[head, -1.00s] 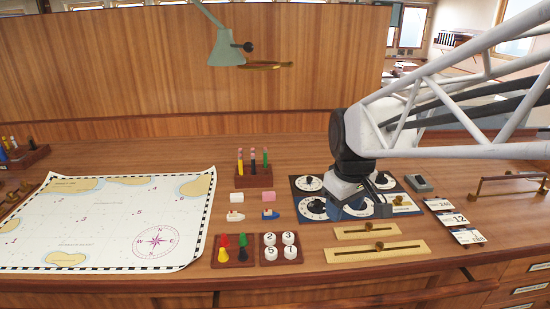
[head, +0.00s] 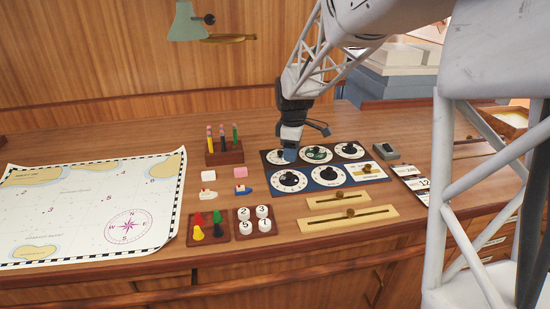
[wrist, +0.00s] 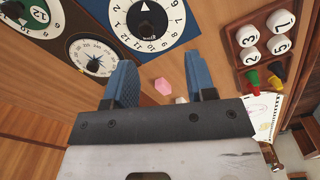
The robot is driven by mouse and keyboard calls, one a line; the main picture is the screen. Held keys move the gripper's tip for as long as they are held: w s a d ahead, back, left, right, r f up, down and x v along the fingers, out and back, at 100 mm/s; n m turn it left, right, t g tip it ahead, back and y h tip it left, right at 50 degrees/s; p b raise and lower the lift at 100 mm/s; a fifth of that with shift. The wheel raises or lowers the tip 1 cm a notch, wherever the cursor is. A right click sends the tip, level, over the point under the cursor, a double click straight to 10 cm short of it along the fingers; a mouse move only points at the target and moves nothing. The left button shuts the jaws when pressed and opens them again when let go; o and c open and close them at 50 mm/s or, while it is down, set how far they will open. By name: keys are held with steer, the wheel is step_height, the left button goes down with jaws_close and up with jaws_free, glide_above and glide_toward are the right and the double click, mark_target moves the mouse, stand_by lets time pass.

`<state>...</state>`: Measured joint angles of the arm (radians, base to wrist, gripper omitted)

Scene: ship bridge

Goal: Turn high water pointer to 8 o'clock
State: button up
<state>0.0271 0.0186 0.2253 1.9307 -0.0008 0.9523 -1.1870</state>
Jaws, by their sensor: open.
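A white numbered dial (wrist: 165,38) on blue, with a black knob (wrist: 147,20), lies just beyond the left finger. A green dial (wrist: 20,28) and a compass-like dial (wrist: 92,50) show at the left.
Two brass slider plates (head: 348,223) lie in front of the panel. A pencil block (head: 224,153), a pink block (head: 240,172), small boats and trays of pegs (head: 209,226) and numbered discs (head: 255,222) lie to the left. A chart (head: 90,210) covers the desk's left side.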

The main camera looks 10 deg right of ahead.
mark_target(289, 173)
steer(key=shift+w+f+n, duration=0.25)
steer(key=shift+w+f, duration=0.2)
steer(key=shift+w, duration=0.25)
steer(key=shift+w+f+n, duration=0.25)
steer(key=shift+w+f, duration=0.15)
steer(key=shift+w, duration=0.25)
steer(key=shift+f, duration=0.1)
steer(key=shift+f, duration=3.8)
steer(key=c, duration=0.9)
